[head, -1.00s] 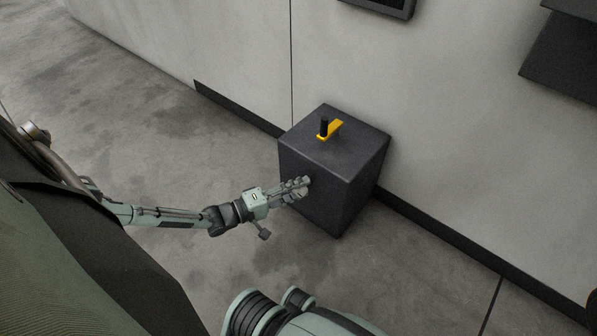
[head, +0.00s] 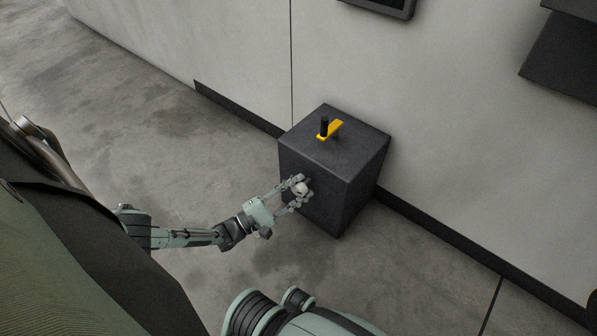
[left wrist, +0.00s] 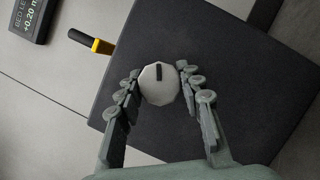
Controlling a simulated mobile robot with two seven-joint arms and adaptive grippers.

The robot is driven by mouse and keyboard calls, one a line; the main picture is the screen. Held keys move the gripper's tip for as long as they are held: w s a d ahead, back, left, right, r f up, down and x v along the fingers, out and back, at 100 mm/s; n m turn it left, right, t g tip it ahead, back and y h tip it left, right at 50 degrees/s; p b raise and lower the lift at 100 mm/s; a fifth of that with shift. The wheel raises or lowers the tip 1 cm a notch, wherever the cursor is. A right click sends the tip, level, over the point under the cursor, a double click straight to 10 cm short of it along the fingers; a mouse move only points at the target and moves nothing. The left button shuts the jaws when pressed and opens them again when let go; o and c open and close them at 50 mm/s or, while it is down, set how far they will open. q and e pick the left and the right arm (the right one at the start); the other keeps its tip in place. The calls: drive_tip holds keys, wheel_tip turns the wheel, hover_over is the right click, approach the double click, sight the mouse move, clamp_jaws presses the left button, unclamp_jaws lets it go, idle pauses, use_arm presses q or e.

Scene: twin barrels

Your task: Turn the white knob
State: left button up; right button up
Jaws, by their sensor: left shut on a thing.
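The white knob (head: 301,188) sits on the front face of a dark box (head: 350,190). In the left wrist view the knob (left wrist: 160,84) is a pale many-sided disc with a dark mark near its upper edge. My left gripper (head: 298,189) is at the box's front face, with its fingertips on either side of the knob. In the left wrist view the fingers (left wrist: 158,80) flank the knob and are shut on it. My right gripper is not in view.
A yellow lever with a black handle (head: 325,127) stands on top of the box. The box stands by a pale wall (head: 240,60). A dark screen (left wrist: 33,14) hangs on the wall. Bare concrete floor (head: 140,120) lies to the left.

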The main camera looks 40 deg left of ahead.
use_arm(q)
drive_tip(key=shift+w, duration=0.1)
idle(0.3)
drive_tip(key=shift+a, duration=0.1)
drive_tip(key=o, duration=1.2)
drive_tip(key=shift+c, duration=0.2)
drive_tip(key=v, duration=1.2)
drive_tip(key=shift+f, duration=0.15)
